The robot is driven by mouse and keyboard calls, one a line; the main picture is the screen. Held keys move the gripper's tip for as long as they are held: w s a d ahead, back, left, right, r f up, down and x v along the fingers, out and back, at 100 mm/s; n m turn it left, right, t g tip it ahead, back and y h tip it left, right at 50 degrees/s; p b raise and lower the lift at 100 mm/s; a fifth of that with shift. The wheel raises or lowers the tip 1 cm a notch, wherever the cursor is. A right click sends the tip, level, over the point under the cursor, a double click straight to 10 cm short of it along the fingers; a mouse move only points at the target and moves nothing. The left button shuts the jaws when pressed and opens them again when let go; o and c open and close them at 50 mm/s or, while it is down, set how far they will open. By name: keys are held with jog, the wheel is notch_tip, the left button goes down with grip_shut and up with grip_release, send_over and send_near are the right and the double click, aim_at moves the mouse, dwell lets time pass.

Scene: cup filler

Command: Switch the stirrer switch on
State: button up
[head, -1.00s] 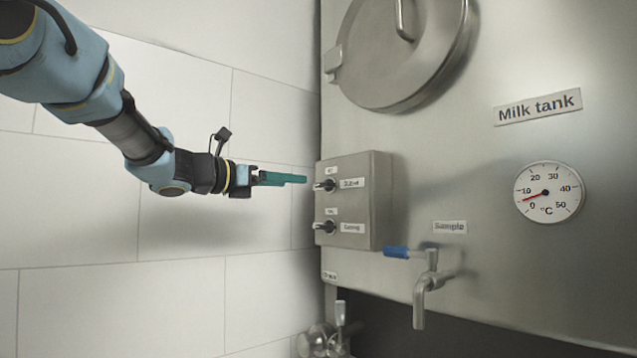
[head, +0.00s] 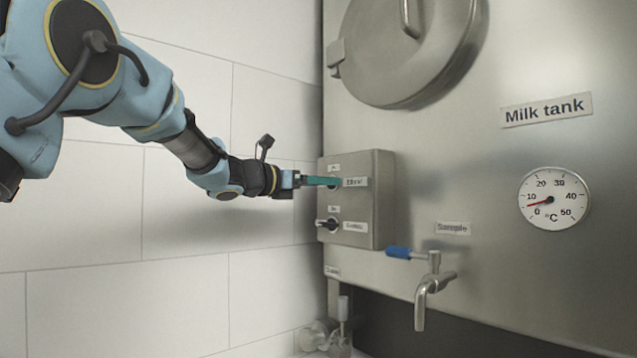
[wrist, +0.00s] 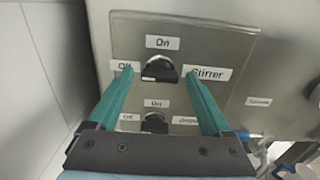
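The stirrer switch (wrist: 160,67) is the upper dark rotary knob on a grey control box (head: 362,212). The wrist view shows its "Stirrer" label (wrist: 209,74) at the right, an "On" label (wrist: 163,42) above and an "Off" label at the left, partly covered by a finger. I cannot tell for sure which label the knob points to. My gripper (wrist: 158,75) has two teal fingers held apart, one on each side of the knob in the wrist view. In the head view my gripper (head: 322,181) reaches the box front and hides most of the knob. Contact cannot be told.
A second knob (wrist: 155,122) sits just below on the same box. A sample tap (head: 428,285) with a blue handle (head: 398,252) is to the lower right. The milk tank bears a round lid (head: 400,60) and a thermometer (head: 553,199). A tiled wall stands at the left.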

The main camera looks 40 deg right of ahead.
jog(key=c, duration=1.2)
jog(key=shift+f+m+b, duration=0.15)
jog(key=shift+m+b, duration=0.15)
jog(key=shift+b, duration=0.35)
jog(key=m+b, duration=1.7)
jog(key=b, duration=0.1)
jog(key=shift+m+b, duration=0.3)
